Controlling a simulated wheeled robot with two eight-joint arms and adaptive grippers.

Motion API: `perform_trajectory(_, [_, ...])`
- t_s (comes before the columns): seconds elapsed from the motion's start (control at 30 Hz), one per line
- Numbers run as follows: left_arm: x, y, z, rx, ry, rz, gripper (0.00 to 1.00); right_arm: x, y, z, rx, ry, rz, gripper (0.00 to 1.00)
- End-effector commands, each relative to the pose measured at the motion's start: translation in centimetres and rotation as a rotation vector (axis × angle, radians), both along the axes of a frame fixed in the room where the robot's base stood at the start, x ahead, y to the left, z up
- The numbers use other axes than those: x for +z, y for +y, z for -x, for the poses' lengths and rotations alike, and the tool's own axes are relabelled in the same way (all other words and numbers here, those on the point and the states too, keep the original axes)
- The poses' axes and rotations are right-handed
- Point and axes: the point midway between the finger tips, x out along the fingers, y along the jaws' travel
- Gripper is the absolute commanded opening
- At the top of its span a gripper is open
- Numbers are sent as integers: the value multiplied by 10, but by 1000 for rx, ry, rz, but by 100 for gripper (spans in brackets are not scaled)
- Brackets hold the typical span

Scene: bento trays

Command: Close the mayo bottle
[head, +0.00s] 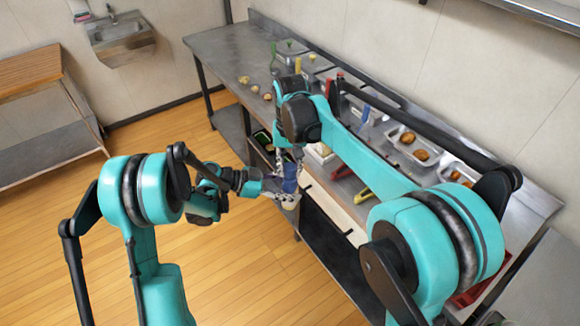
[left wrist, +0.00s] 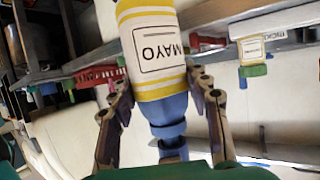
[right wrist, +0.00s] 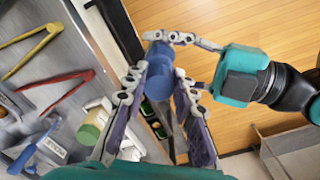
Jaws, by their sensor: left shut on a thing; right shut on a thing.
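The mayo bottle (left wrist: 158,50) has a yellow and white body with a MAYO label and blue parts at one end. In the left wrist view that blue end points down, toward my left gripper's base. My left gripper (left wrist: 160,100) is shut on the bottle, its fingers on both sides. In the head view the bottle (head: 289,202) hangs at the table's front side, its pale end down. My right gripper (right wrist: 158,85) is shut on the blue top piece (right wrist: 158,58), above the left gripper (right wrist: 172,55). Whether the blue cap is seated on the bottle cannot be told.
The steel table (head: 228,52) carries metal trays of food (head: 413,146), several bottles, and red and yellow tongs (right wrist: 62,92). Open wooden floor (head: 235,285) lies in front. A wooden-topped bench (head: 30,68) stands at the left.

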Motion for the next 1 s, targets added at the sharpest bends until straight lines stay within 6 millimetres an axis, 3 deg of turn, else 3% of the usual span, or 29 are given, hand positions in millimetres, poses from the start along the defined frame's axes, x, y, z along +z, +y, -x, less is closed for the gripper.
perform_trajectory(0.77, [0, 0, 0, 0, 0, 1, 37, -11, 0, 0, -18, 0, 0, 17])
perform_trajectory(0.87, [0, 0, 0, 0, 0, 0, 37, -11, 1, 0, -125, 0, 0, 17])
perform_trajectory(1.0, [0, 0, 0, 0, 0, 0, 37, -11, 3, -1, -434, 1, 1, 17])
